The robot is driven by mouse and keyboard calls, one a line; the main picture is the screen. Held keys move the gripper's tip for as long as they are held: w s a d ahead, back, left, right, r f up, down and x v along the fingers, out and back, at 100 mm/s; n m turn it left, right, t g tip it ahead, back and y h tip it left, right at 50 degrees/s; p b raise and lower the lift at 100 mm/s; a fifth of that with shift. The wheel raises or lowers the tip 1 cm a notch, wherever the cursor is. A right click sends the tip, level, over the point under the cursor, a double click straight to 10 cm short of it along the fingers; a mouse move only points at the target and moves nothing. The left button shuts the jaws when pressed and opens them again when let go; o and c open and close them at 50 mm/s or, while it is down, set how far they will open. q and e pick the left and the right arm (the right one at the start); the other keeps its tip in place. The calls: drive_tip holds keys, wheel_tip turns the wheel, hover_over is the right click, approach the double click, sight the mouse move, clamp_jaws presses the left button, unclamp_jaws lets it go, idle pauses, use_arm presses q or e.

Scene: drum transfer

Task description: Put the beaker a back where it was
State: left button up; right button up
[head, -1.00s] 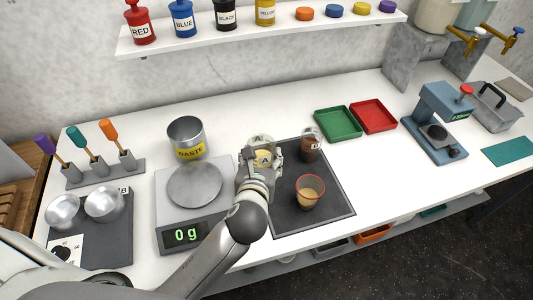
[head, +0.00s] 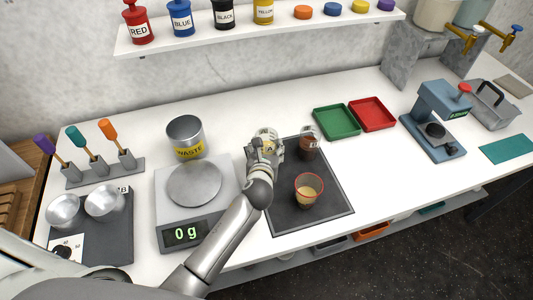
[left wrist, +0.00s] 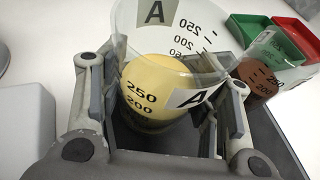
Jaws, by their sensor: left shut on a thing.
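The clear beaker a (left wrist: 160,85), labelled A and holding pale yellow contents, is between the fingers of my left gripper (left wrist: 160,110), which is shut on it. In the head view my left gripper (head: 266,152) is over the back left part of the dark mat (head: 325,190), and it partly hides the beaker a (head: 266,136). I cannot tell whether the beaker's base touches the mat. My right gripper is in neither view.
Beaker B (head: 308,143) with brown contents stands close to the right of the gripper. A red-rimmed beaker (head: 308,188) stands nearer the front of the mat. The scale (head: 168,195), reading 0 g, and the waste can (head: 186,134) are to the left.

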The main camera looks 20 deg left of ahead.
use_arm(q)
drive_tip(key=shift+s+f, duration=0.1)
drive_tip(key=shift+f, duration=1.1)
drive_tip(key=shift+f, duration=0.2)
drive_tip(key=o, duration=1.2)
drive_tip(key=shift+r, duration=0.25)
drive_tip(key=v, duration=1.2)
drive_tip(key=shift+b, duration=0.35)
